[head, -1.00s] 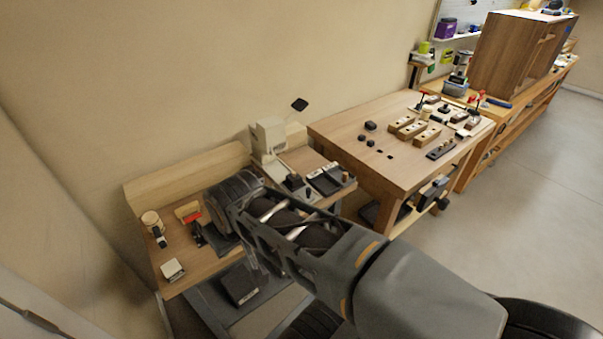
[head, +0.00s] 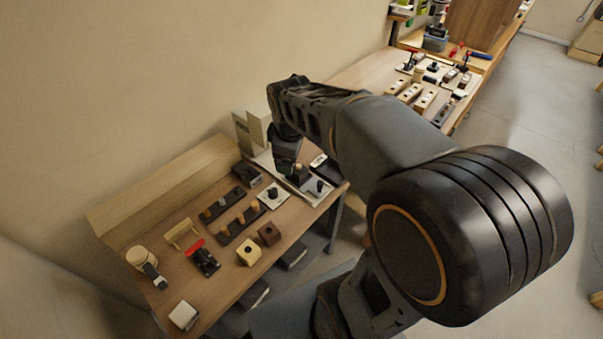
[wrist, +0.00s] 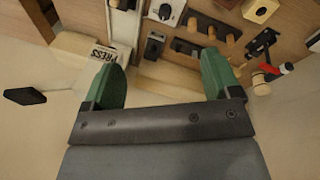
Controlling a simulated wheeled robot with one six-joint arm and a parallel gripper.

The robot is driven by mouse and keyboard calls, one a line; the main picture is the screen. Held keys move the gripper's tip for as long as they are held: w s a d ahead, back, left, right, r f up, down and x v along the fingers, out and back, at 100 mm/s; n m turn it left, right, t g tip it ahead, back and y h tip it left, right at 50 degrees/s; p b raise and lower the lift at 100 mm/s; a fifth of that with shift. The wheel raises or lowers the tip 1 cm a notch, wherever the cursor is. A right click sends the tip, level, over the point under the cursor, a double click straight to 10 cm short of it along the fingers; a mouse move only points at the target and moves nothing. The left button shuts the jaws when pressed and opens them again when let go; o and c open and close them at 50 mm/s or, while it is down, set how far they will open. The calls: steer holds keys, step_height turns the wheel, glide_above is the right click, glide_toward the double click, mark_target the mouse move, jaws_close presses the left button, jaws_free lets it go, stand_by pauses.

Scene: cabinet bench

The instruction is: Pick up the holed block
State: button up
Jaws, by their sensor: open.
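A pale wooden block with a dark round hole (head: 249,252) sits near the front edge of the left bench in the head view. It also shows at the top of the wrist view (wrist: 259,10). A dark brown block (head: 269,234) stands just right of it, apparently with a hole too. My gripper (wrist: 160,82) is open and empty, with its two green fingers wide apart in the wrist view. It is above the back of the bench, well apart from both blocks. In the head view my arm hides much of the gripper.
Dark peg racks (head: 240,224) lie behind the blocks. A red-handled clamp (head: 204,258) stands left of them, with a pale cup (head: 140,258) further left. A press (wrist: 104,52) marked "PRESS" is close to the left finger. The bench's front left has bare wood.

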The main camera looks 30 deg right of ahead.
mark_target(298, 165)
steer(key=w+d+f+n+g+b, duration=0.2)
steer(key=w+d+f+n, duration=0.4)
steer(key=w+f+n, duration=0.45)
steer(key=f, duration=0.2)
steer(key=w+f+n, duration=0.1)
steer(key=f, duration=0.1)
steer(key=d+f+n, duration=0.1)
steer(key=f, duration=0.1)
steer(key=shift+w+h+p, duration=0.25)
steer(key=shift+h+p, duration=0.15)
steer(key=shift+w+d+f+p, duration=0.1)
steer(key=shift+d+f+p, duration=0.1)
steer(key=shift+f, duration=0.9)
steer(key=shift+w+d+f+p, duration=0.15)
steer(key=shift+d+f, duration=0.05)
steer(key=shift+f, duration=0.85)
steer(key=shift+w+d+f+p, duration=0.1)
steer(key=shift+d+f+p, duration=0.1)
steer(key=shift+f, duration=0.9)
steer(key=c, duration=1)
steer(key=shift+r, duration=0.1)
